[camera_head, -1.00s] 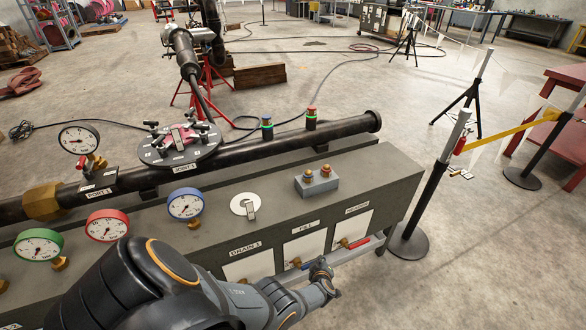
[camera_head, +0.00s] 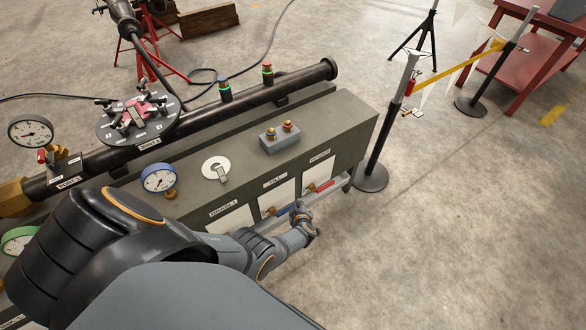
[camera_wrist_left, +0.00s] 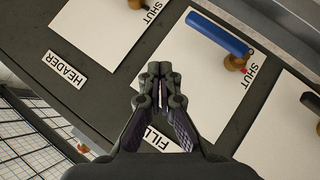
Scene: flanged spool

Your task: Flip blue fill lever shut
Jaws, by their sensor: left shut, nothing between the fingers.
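The blue fill lever (camera_wrist_left: 218,35) sits on a brass valve (camera_wrist_left: 236,63) over a white panel in the left wrist view. It points up and left from the valve. The SHUT label (camera_wrist_left: 258,78) is beside the valve, on the side away from the lever's free end. My left gripper (camera_wrist_left: 160,70) is shut and empty over the fill panel, left of and apart from the lever in this view. In the head view the left gripper (camera_head: 303,216) is in front of the bench, close to the blue lever (camera_head: 284,210). My right gripper is not in view.
The header panel's red lever (camera_head: 322,186) is just right of the fill panel. A drain panel (camera_head: 230,219) is on the left. A rail (camera_head: 335,189) runs along the bench front. A black post (camera_head: 377,150) stands by the bench end. Open floor lies at right.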

